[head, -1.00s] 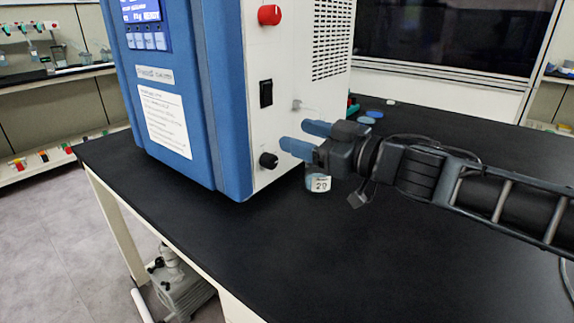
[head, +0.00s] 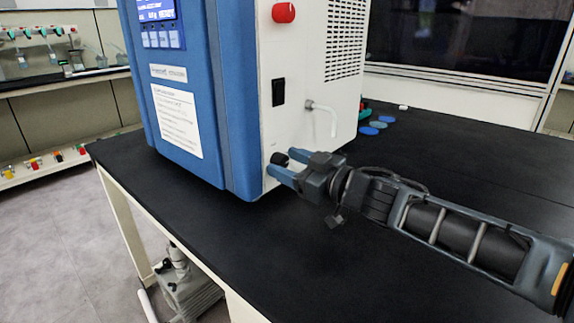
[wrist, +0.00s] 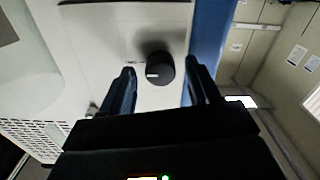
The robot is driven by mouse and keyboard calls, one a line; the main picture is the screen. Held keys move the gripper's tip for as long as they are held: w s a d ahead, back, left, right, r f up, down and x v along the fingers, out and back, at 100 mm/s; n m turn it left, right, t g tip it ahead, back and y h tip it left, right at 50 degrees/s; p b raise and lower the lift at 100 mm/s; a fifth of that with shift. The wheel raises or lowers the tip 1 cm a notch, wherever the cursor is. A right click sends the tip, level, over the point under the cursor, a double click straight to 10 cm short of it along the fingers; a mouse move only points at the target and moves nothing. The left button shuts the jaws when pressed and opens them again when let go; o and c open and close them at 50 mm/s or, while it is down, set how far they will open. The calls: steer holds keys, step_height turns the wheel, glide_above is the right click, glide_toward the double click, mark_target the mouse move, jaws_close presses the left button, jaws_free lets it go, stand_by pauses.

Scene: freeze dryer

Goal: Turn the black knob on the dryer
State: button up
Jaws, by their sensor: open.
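The black knob (head: 279,158) is on the lower part of the white side panel of the blue and white dryer (head: 233,100). In the wrist view the knob (wrist: 159,68) shows as a round black disc with a white mark, between the two fingers and nearer the right one. My gripper (head: 284,168) is open at the panel, with its blue fingers pointing at the knob. In the wrist view the gripper (wrist: 162,82) has clear gaps beside the knob. Whether the fingertips reach past the knob's face is hard to tell.
A red knob (head: 284,12) and a black switch (head: 278,92) are higher on the panel. A pale bent spout (head: 325,112) sticks out above my gripper. Several blue caps (head: 370,130) lie behind on the black table (head: 300,240). The table's front is clear.

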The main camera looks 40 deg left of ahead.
steer(key=shift+a, duration=0.35)
steer(key=shift+c, duration=0.2)
steer(key=c, duration=1)
